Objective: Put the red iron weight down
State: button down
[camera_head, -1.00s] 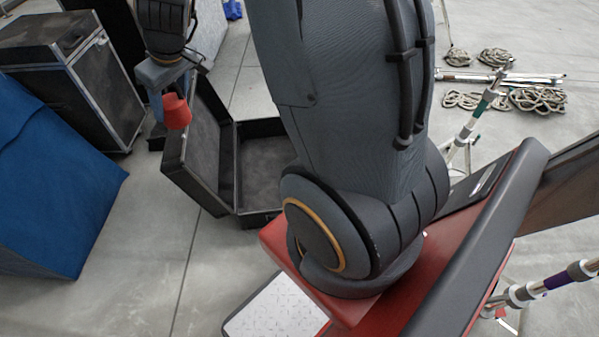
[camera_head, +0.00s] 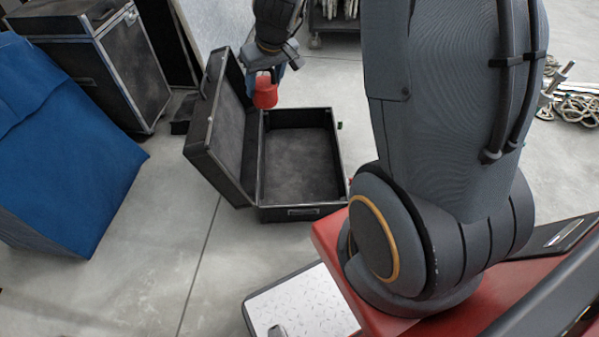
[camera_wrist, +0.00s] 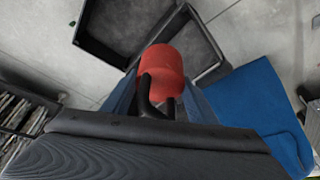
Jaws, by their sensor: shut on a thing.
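The red iron weight (camera_head: 265,92) is a rounded red block with a black handle. It hangs from my gripper (camera_head: 271,73) near the back edge of the open black case in the head view. In the wrist view the weight (camera_wrist: 162,66) shows in the middle, with its black handle between the fingers of my gripper (camera_wrist: 152,100). My gripper is shut on the weight. The weight looks held up, but its exact height above the floor is hard to tell.
An open, empty black case (camera_head: 322,190) lies on the concrete floor, its lid raised at left. A blue covered block (camera_head: 70,150) and a dark flight case (camera_head: 125,70) stand at left.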

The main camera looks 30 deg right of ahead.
jog(key=shift+w+d+f+m+g+h+b, duration=0.45)
jog(key=shift+w+d+f+m+b, duration=1.9)
jog(key=shift+f+b, duration=6.6)
jog(key=shift+w+d+f+m+t+h+b, duration=0.2)
jog(key=shift+d+f+m+h+b, duration=0.85)
jog(key=shift+d+f+b, duration=7.8)
jog(key=shift+w+a+f+m+g+h+b, duration=0.45)
jog(key=shift+w+a+f+m+b, duration=1.2)
jog(key=shift+f, duration=14.4)
jog(key=shift+s+a+m+b, duration=0.15)
jog(key=shift+s+m+b, duration=0.1)
jog(key=shift+s+b, duration=0.05)
jog(key=c, duration=0.7)
grip_release()
jog(key=shift+f, duration=0.15)
jog(key=p+v, duration=0.7)
jog(key=v, duration=0.5)
jog(key=shift+s, duration=0.1)
